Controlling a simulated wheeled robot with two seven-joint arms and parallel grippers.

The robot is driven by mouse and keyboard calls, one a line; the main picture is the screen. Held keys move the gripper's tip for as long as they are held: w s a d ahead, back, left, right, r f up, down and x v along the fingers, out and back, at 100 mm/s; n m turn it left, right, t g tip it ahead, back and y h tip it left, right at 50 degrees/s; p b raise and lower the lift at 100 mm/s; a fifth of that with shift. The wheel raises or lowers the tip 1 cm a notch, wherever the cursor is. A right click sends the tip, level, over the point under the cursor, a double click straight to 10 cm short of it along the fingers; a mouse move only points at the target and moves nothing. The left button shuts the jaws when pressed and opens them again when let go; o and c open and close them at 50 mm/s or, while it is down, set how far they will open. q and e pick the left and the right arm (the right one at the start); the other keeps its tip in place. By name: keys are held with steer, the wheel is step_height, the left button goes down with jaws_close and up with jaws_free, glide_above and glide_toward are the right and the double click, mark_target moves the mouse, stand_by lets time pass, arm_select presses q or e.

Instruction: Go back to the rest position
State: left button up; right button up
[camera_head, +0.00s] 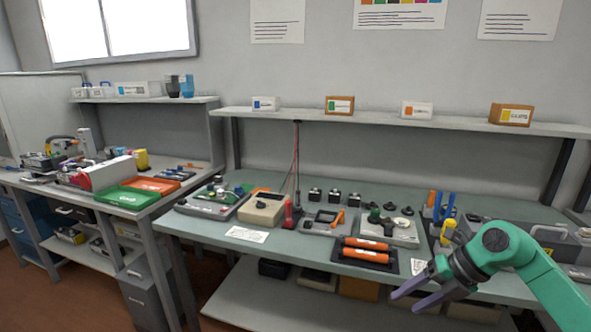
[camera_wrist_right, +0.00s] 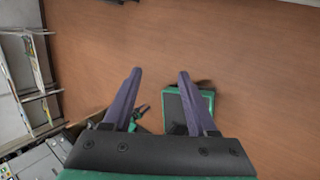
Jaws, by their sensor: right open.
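My right gripper (camera_head: 412,294) is at the lower right of the head view, in front of the workbench's front edge. Its purple fingers are apart with nothing between them. In the right wrist view the open fingers (camera_wrist_right: 158,74) point over the brown floor (camera_wrist_right: 220,45). My green right arm comes in from the right edge. My left gripper does not show in either view.
A side bench (camera_head: 85,195) with green and red trays stands at the left.

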steer(key=w+a+f+m+t+y, duration=0.5)
steer(key=w+a+f+m+y, duration=0.1)
steer(key=f+m, duration=0.15)
steer(key=s+d+f+m+t+h, duration=0.15)
steer(key=d+f+m+h, duration=0.35)
steer(key=f, duration=0.5)
steer(key=s+d+f+m+t+h, duration=0.1)
steer(key=d+f+m+t+h, duration=0.2)
steer(key=f+m, duration=0.65)
steer(key=s+d+f+m+g+h, duration=0.2)
steer(key=s+d+f+m+g, duration=0.1)
steer(key=s+f, duration=0.85)
steer(key=s+a+f+m+g, duration=0.1)
steer(key=s+f, duration=0.4)
steer(key=s, duration=0.5)
steer(key=s+a+f+m+g+h, duration=0.1)
steer(key=s+f+m+g, duration=0.2)
steer(key=s+f, duration=0.3)
steer(key=s+a+f+m+g, duration=0.2)
steer(key=s+f+g, duration=0.2)
steer(key=s, duration=1.1)
step_height(320, 180, down, 2)
steer(key=shift+s+f+h, duration=0.15)
steer(key=shift+f+h, duration=0.05)
steer(key=shift+h, duration=0.2)
steer(key=shift+g, duration=0.25)
